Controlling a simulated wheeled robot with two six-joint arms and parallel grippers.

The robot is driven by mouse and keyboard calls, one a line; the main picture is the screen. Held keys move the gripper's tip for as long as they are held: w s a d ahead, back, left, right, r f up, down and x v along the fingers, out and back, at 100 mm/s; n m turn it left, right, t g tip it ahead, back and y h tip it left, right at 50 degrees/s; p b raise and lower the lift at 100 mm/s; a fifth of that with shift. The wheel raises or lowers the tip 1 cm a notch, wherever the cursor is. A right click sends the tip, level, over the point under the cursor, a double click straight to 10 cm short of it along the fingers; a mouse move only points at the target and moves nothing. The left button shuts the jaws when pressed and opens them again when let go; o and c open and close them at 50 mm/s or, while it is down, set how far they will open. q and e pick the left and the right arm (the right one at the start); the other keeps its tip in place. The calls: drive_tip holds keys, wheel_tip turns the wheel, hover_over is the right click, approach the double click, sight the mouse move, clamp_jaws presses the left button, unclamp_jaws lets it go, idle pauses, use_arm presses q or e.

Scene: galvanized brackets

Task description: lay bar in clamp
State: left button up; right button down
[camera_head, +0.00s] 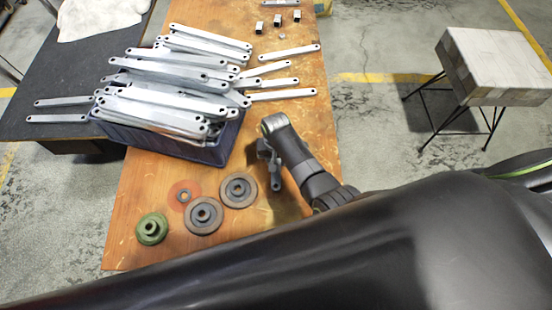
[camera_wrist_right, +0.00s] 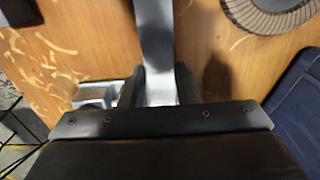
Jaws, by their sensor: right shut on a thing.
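My right gripper (camera_head: 266,150) is over the right part of the wooden table, and its fingers (camera_wrist_right: 157,88) are shut on a silver metal bar (camera_wrist_right: 154,40). In the wrist view the bar runs from between the fingers out past the top edge. In the head view only a short end of the bar (camera_head: 276,182) shows below the gripper. A pale metal block (camera_wrist_right: 97,92) sits beside the fingers in the wrist view; I cannot tell whether it is the clamp. My right arm hides that area in the head view. My left gripper is out of view.
A blue crate (camera_head: 212,154) heaped with silver bars (camera_head: 165,75) stands left of the gripper. Small metal blocks (camera_head: 277,20) stand at the back.

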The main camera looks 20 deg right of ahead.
drive_tip(key=c, duration=1)
unclamp_jaws()
drive_tip(key=shift+r, duration=0.55)
use_arm(q)
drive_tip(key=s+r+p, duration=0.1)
drive_tip(key=p, duration=0.1)
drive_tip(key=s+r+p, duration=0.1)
drive_tip(key=p, duration=0.1)
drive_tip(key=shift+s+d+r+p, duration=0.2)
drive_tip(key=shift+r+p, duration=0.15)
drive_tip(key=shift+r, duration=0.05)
use_arm(e)
wheel_tip(320, 180, up, 16)
drive_tip(key=shift+r, duration=0.2)
